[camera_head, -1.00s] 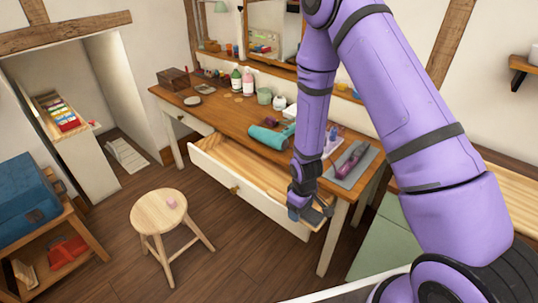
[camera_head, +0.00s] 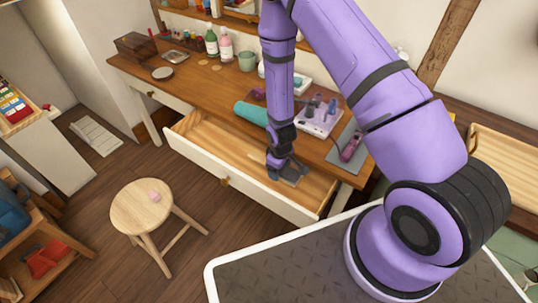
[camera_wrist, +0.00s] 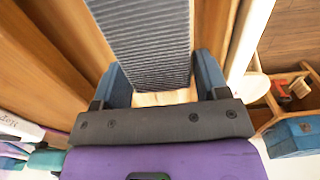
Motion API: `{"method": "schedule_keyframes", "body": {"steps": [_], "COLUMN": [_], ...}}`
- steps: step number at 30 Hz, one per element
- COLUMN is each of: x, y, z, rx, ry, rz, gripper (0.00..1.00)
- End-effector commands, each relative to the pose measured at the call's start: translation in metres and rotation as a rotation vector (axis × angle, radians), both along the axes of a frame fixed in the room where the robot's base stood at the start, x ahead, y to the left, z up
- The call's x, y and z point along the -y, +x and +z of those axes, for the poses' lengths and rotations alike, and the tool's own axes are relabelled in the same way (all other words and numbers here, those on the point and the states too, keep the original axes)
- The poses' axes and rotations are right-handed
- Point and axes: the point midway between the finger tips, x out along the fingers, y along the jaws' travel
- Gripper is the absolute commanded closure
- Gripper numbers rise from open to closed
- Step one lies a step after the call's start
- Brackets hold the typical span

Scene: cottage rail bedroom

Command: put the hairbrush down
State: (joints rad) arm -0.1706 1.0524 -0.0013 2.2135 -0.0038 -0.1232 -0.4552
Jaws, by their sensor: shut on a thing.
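My gripper (camera_head: 286,172) is over the right part of the open drawer (camera_head: 217,160); I cannot tell whether it touches the drawer floor. In the wrist view my gripper (camera_wrist: 162,78) has its two blue fingers on either side of a grey, ribbed thing, which I take to be the hairbrush (camera_wrist: 145,40). The hairbrush also shows as a small grey shape at the fingertips in the head view (camera_head: 292,181). Its far end runs out of the top of the wrist view.
The wooden dressing table (camera_head: 200,85) above the drawer holds bottles, a teal rolled thing (camera_head: 251,113), a white tray (camera_head: 318,118) and a grey mat (camera_head: 341,140). A round stool (camera_head: 141,206) stands in front. The drawer's left part looks bare.

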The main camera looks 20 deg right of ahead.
Motion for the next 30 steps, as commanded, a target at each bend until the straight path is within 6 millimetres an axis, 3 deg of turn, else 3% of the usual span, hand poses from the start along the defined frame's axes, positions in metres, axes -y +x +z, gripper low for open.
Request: {"method": "schedule_keyframes", "body": {"steps": [9,16,24,30], "x": [0.0,0.0,0.0,0.0], "y": [-0.001,0.0,0.0,0.0], "z": [-0.046,-0.059,-0.091,-0.092], "rx": [-0.001,-0.001,0.0,0.001], "ry": [-0.001,-0.001,0.0,0.001], "rz": [-0.001,-0.001,-0.001,-0.001], "gripper": [0.64,0.64,0.64,0.64]}}
